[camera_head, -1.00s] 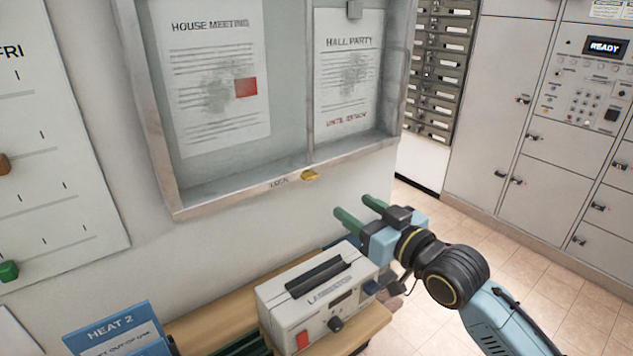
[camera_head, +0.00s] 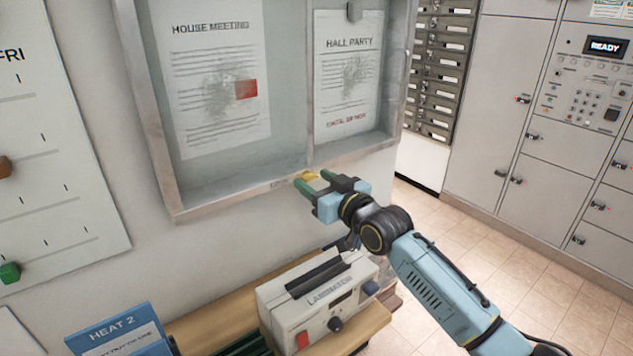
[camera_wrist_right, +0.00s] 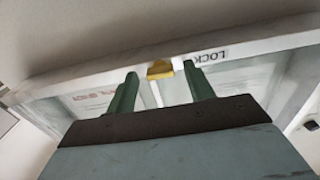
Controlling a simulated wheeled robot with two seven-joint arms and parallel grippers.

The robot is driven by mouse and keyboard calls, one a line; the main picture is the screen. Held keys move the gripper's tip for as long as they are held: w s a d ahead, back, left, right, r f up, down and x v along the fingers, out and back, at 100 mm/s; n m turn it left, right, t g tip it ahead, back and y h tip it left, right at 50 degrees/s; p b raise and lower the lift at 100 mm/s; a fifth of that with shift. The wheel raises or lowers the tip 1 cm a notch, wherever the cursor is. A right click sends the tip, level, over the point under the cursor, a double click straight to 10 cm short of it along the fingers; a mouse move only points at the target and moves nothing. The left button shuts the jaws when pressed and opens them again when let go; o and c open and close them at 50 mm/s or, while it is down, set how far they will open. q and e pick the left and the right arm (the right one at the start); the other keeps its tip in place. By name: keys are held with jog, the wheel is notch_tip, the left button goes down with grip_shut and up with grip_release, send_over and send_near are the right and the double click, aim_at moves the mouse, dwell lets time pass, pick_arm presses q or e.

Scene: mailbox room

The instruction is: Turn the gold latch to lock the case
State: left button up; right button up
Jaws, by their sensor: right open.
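The gold latch (camera_head: 309,176) sits on the lower frame of the wall notice case (camera_head: 235,196), beside the LOCK label. My right gripper (camera_head: 311,180) is at the latch, with its green fingers open. In the right wrist view the latch (camera_wrist_right: 159,69) shows between and just beyond the two fingertips of the right gripper (camera_wrist_right: 160,73), a little nearer the left finger in height and place. The fingers look apart from it; contact cannot be told. The LOCK label (camera_wrist_right: 211,55) is right of the latch there. My left gripper is not in view.
A laminator (camera_head: 318,300) stands on a wooden shelf (camera_head: 215,318) below my right arm.

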jog(key=shift+c, duration=0.3)
jog(key=c, duration=0.9)
jog(key=shift+m, duration=0.3)
jog(key=m+p, duration=0.1)
jog(key=m, duration=0.2)
jog(key=shift+m, duration=0.3)
jog(key=m+p, duration=0.1)
jog(key=m, duration=0.3)
jog(key=shift+a+m, duration=0.1)
jog(key=shift+m, duration=0.2)
jog(key=m+p, duration=0.1)
jog(key=m, duration=0.3)
jog(key=shift+m, duration=0.3)
jog(key=shift+m+p, duration=0.9)
jog(key=shift+m, duration=1.3)
